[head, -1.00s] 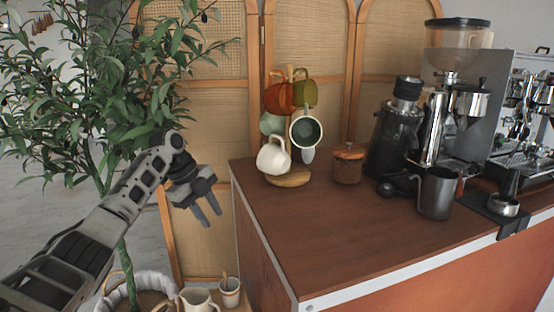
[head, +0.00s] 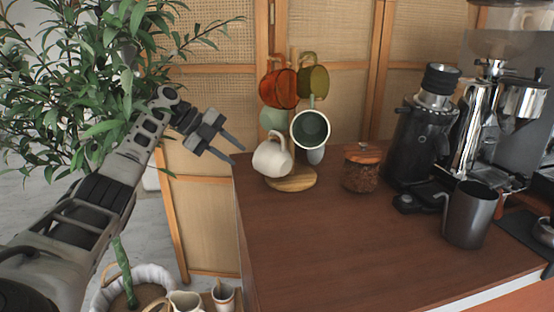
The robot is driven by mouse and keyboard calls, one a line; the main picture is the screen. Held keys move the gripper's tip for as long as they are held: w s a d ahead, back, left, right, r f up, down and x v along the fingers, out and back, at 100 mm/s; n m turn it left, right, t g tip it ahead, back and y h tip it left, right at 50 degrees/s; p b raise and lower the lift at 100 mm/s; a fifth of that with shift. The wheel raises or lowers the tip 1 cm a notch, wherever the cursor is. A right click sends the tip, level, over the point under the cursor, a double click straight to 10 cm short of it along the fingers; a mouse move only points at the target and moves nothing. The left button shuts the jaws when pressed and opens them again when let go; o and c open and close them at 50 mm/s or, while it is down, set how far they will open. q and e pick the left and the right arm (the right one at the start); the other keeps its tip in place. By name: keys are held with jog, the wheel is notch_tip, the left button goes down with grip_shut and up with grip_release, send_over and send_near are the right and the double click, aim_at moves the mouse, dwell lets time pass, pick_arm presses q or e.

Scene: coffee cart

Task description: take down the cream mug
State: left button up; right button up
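The cream mug (head: 272,158) hangs low on the left front of a wooden mug stand, tilted, with its handle up. The stand's round base (head: 291,180) rests near the left back of the brown counter. My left gripper (head: 238,156) is open and empty, just left of the cream mug in the picture and apart from it. Its two fingers point right and downward. My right gripper is not in view.
An orange mug (head: 279,88), an olive mug (head: 314,82), a dark green-lined mug (head: 311,130) and a pale green mug (head: 272,119) crowd the stand. A lidded jar (head: 361,168) stands right of it. The counter's front (head: 350,245) is clear. A plant (head: 75,90) is behind my arm.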

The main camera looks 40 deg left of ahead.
aim_at(255, 167)
pick_arm(q)
jog(key=shift+p+x, duration=0.5)
jog(key=shift+x, duration=3.05)
jog(key=shift+r, duration=0.15)
grip_shut()
